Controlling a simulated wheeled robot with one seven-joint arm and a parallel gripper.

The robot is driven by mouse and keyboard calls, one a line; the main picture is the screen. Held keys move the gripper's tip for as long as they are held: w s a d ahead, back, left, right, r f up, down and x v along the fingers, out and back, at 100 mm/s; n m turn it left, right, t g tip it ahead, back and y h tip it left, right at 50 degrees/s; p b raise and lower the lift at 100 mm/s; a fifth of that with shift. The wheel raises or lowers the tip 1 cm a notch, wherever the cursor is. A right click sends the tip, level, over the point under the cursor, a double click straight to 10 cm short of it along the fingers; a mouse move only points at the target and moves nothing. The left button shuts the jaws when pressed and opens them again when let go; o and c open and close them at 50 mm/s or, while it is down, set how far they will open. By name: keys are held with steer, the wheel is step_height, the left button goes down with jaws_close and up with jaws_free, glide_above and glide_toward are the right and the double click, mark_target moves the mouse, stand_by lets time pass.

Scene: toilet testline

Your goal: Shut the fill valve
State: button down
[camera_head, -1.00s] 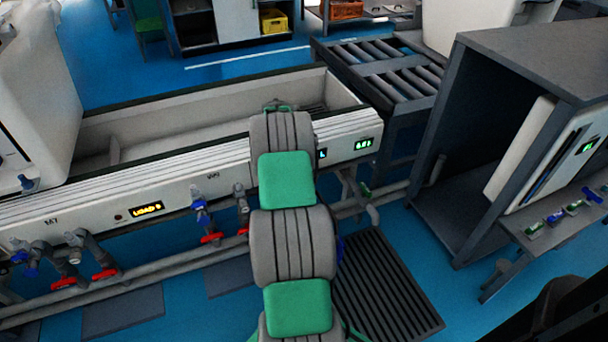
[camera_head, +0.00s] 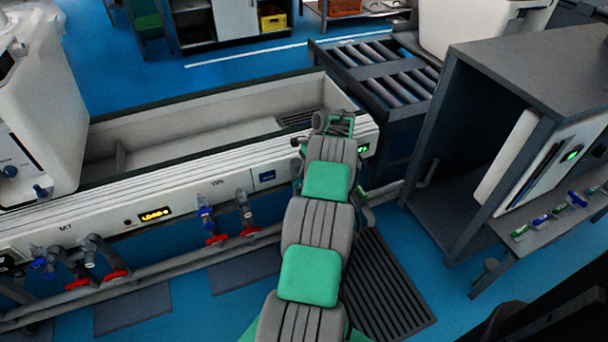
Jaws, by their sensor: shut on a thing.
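My segmented grey and green arm (camera_head: 314,225) rises through the middle of the view and reaches the front of the long white trough bench. My gripper does not show; the arm's far end hides it. Several valves with red handles hang below the bench front: one (camera_head: 215,239) with a blue body above it, one (camera_head: 250,231) close left of my arm, others (camera_head: 117,273) at the far left. A small green part (camera_head: 362,193) by a pipe shows just right of my arm. I cannot tell which valve is the fill valve.
The trough bench (camera_head: 190,182) carries a white tank (camera_head: 35,110) at its left. A roller conveyor (camera_head: 385,70) is behind its right end. A grey cabinet (camera_head: 530,75) and a shelf with small coloured parts (camera_head: 550,217) stand right. A dark grating (camera_head: 385,290) lies on the blue floor.

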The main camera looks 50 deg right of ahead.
steer(key=shift+f, duration=0.1)
stand_by(0.4)
steer(key=c, duration=1.2)
jaws_free()
steer(key=shift+c, duration=0.2)
steer(key=shift+p, duration=0.35)
